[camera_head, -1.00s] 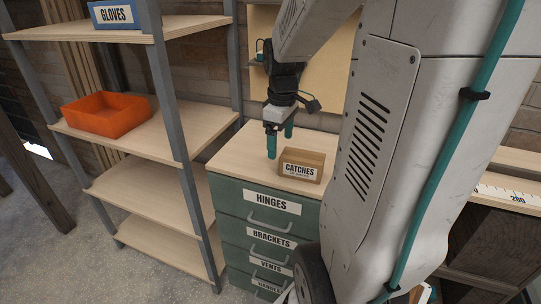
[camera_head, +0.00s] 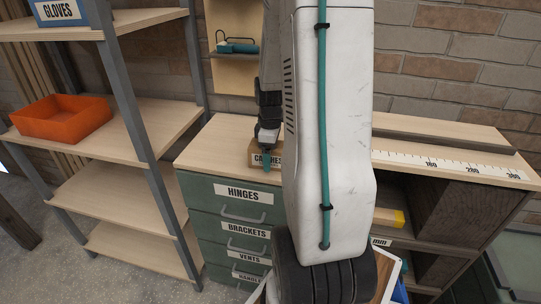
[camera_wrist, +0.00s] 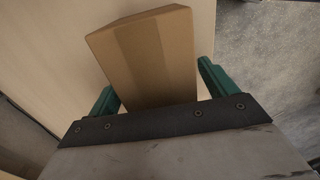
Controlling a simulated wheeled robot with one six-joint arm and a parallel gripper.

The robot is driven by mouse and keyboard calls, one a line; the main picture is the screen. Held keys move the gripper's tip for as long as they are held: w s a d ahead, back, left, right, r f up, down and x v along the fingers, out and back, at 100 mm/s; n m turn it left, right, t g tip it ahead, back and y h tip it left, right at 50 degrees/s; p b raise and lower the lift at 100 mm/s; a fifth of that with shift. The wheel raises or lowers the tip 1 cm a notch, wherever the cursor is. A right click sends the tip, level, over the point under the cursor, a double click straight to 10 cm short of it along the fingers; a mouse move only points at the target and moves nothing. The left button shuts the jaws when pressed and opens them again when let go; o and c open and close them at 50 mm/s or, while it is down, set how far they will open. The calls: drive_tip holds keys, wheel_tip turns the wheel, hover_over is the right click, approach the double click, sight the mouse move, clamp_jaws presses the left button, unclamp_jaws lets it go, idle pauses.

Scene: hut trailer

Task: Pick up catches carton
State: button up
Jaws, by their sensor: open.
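The catches carton (camera_head: 256,156) is a small brown box with a white label, standing on top of the green drawer cabinet (camera_head: 198,200). My arm hides its right part in the head view. In the wrist view the carton (camera_wrist: 152,58) lies ahead, between the two teal fingers of my gripper (camera_wrist: 155,88), somewhat tilted in the picture. The fingers are apart, with gaps showing on both sides of the carton. In the head view my gripper (camera_head: 267,158) is just in front of or over the carton, and only one fingertip shows clearly.
A shelf rack (camera_head: 135,120) with an orange bin (camera_head: 62,122) and a gloves box (camera_head: 58,12) stands to the left. A workbench with a ruler strip (camera_head: 450,165) stands to the right. The cabinet top (camera_head: 215,145) left of the carton is clear.

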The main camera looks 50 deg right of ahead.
drive_tip(key=c, duration=1.4)
